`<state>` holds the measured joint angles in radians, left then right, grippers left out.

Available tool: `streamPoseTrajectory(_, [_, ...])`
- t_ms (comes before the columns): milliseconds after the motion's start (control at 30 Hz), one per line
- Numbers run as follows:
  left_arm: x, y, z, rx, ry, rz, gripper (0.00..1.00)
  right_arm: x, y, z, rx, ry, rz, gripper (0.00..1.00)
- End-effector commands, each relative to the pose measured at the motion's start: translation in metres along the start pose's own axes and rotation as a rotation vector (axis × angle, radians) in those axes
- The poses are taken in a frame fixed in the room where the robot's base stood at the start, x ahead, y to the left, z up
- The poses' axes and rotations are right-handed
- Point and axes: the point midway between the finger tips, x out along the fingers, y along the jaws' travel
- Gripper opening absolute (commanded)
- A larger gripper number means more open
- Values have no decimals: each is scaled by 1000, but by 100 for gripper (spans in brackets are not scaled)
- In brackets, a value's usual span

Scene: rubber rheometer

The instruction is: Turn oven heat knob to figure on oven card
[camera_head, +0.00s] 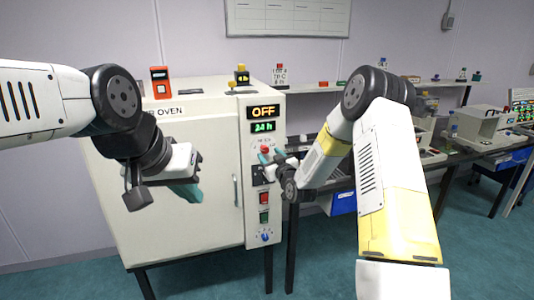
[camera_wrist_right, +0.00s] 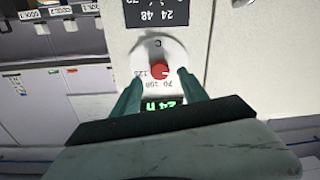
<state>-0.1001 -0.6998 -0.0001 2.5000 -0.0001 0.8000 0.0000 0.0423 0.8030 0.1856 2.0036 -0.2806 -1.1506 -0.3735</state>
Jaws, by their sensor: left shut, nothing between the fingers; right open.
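The oven (camera_head: 165,190) is a large pale box with a control panel on its right side. The panel display reads OFF in orange, with 24 h in green below. The red heat knob (camera_head: 264,149) sits under them; in the right wrist view the knob (camera_wrist_right: 159,71) is on a pale round dial marked C, with figures around it. My right gripper (camera_wrist_right: 160,92) is open, its teal fingers on either side of the dial, apart from the knob. My left gripper (camera_head: 185,188) is shut and empty before the oven door.
Lower on the panel are a red switch (camera_head: 264,197), a green switch (camera_head: 264,216) and a blue knob (camera_head: 265,236). A bench with equipment (camera_head: 480,125) is at the right.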

Motion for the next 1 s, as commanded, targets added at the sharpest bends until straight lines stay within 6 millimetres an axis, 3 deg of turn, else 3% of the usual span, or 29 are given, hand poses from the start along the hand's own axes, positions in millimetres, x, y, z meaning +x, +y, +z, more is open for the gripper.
streamPoseTrajectory(233, [0,0,0,0,0,0,0,31,0,0,1,-1,0,51])
streamPoseTrajectory(567, [0,0,0,0,0,0,0,36,0,0,1,-2,0,51])
streamPoseTrajectory(833, [0,0,0,0,0,0,0,36,0,0,1,-2,0,2])
streamPoseTrajectory(1000, [0,0,0,0,0,0,0,36,0,0,3,-2,0,0])
